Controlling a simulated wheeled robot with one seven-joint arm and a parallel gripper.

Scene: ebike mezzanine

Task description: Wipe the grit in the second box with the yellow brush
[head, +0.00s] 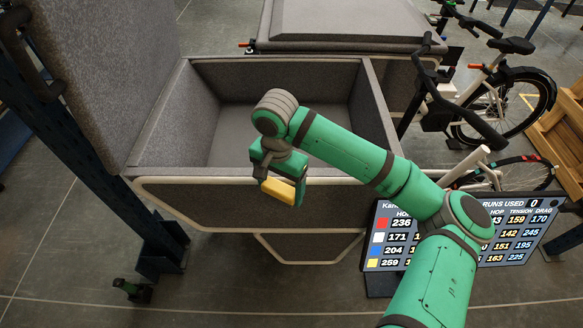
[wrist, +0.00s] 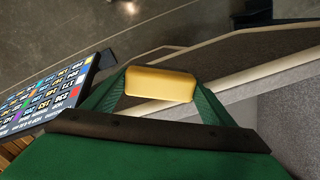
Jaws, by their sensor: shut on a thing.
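My gripper (head: 277,184) is shut on the yellow brush (head: 280,191), which looks like a rounded yellow block. In the wrist view the brush (wrist: 160,84) sits between the two green fingers. The gripper hangs over the near rim of an open grey cargo box (head: 160,184), at the front side of that box. The box's inside walls and part of its floor show; my arm hides some of them. I cannot make out any grit. A second grey box with a closed lid (head: 345,20) stands behind it. I cannot tell which one counts as the second box.
A raised grey lid panel (head: 95,70) and a dark blue post (head: 75,140) stand at the left. A screen with figures (head: 460,235) stands at the right below my arm. A bike (head: 500,85) and a wooden crate (head: 560,140) are at the right.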

